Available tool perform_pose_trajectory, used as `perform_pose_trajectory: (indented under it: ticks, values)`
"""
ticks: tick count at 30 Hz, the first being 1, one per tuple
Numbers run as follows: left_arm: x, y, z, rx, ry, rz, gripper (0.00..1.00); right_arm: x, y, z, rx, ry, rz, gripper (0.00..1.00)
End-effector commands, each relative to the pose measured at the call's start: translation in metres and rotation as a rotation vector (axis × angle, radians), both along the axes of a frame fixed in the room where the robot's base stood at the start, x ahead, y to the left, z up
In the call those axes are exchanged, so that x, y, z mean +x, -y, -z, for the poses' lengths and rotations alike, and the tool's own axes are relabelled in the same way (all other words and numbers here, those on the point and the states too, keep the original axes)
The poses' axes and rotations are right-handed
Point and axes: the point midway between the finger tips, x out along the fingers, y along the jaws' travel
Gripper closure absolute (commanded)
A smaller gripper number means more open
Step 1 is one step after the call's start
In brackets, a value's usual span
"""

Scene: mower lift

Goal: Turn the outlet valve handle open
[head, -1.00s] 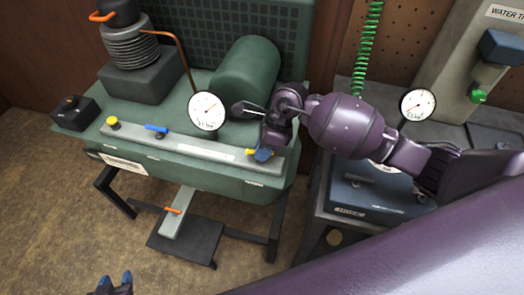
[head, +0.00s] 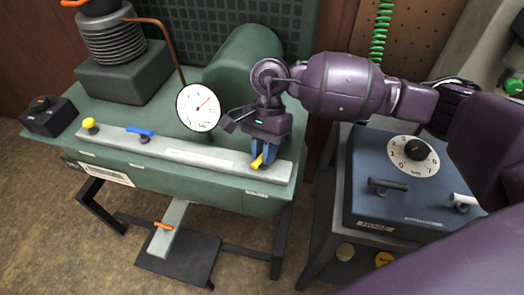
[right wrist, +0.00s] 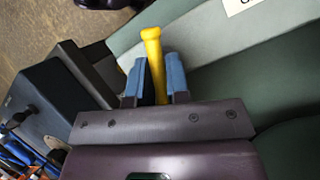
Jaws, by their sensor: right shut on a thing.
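A yellow lever handle (head: 257,162) sits at the right end of the pale grey strip (head: 190,153) on the green machine's front. My right gripper (head: 263,152) is over it from above, its blue fingers shut on the handle. In the right wrist view the yellow handle (right wrist: 154,62) lies between the two blue fingers (right wrist: 155,80), its rounded end sticking out past the fingertips. The handle's pivot is hidden. No readable label tells whether this is the outlet valve. My left gripper is not in view.
A blue lever (head: 140,132) and a yellow knob (head: 90,126) are farther left on the strip. A white gauge (head: 199,107) stands close left of my right gripper. A dark blue box with a dial (head: 413,156) stands to the right.

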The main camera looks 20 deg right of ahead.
Motion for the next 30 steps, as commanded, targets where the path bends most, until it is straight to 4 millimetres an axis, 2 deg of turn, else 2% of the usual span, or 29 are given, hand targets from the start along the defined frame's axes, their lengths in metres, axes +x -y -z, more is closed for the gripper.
perform_pose_trajectory:
  ticks: [1, 6, 15, 30]
  values:
    - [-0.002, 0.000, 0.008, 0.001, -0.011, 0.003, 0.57, 0.001, -0.001, 0.006, 0.001, -0.007, -0.042, 1.00]
    - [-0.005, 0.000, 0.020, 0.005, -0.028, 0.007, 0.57, 0.001, -0.001, 0.006, 0.001, -0.007, -0.176, 1.00]
    - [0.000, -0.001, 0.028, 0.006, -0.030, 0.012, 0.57, 0.001, -0.003, 0.003, 0.002, -0.002, -0.335, 1.00]
    - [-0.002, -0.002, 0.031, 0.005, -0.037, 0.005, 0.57, 0.001, -0.003, -0.001, 0.001, 0.001, -0.395, 1.00]
